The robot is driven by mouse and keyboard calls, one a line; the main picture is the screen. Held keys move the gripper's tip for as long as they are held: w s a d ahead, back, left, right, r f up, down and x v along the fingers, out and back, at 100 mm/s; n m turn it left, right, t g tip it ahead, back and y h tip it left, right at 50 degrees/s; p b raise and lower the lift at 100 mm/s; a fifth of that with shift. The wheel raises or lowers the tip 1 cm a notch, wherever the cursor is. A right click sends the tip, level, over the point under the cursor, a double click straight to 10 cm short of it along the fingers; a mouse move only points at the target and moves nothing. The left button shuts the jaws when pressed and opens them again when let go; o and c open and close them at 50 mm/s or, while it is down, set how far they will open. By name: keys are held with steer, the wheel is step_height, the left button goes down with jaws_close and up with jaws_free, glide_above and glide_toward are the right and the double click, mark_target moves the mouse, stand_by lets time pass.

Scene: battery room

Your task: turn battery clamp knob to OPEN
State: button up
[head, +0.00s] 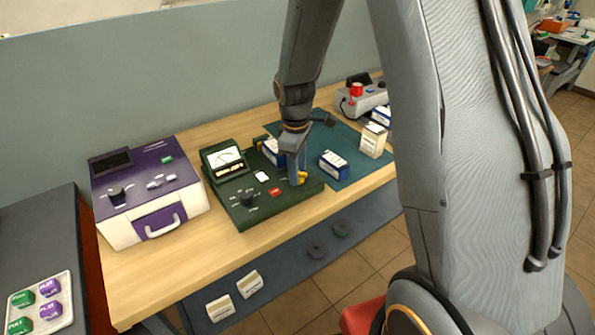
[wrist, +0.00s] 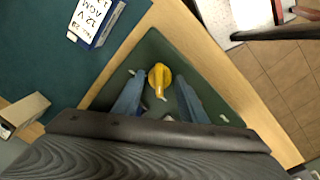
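The yellow clamp knob (wrist: 159,76) sits on the dark green panel (wrist: 160,45) in the wrist view. Its narrow pointer, with a pale tip, points toward the bottom of that view. My gripper (wrist: 162,88) has its two blue fingers spread on either side of the knob, with gaps visible. In the head view my gripper (head: 296,179) reaches down over the right end of the green tester (head: 262,206). Only a bit of the yellow knob (head: 302,177) shows there beside the fingers. The OPEN label cannot be read.
A blue-and-white battery (head: 334,164) lies on the teal mat (head: 349,140), right of the tester. Another battery (head: 272,151) stands close behind my gripper. A purple-and-white unit (head: 148,190) stands left. Bare wood (head: 190,236) runs along the bench front.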

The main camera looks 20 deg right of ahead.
steer(key=shift+s+a+r+b, duration=0.1)
steer(key=shift+r+b, duration=0.35)
steer(key=shift+r, duration=1.3)
steer(key=shift+s+a+r+b, duration=0.1)
steer(key=shift+r+b, duration=0.3)
steer(key=shift+r, duration=1.35)
steer(key=s+f+m+b, duration=0.2)
steer(key=s+m, duration=0.8)
steer(key=s, duration=0.7)
steer(key=shift+d+m+t+y, duration=0.3)
steer(key=shift+t, duration=0.1)
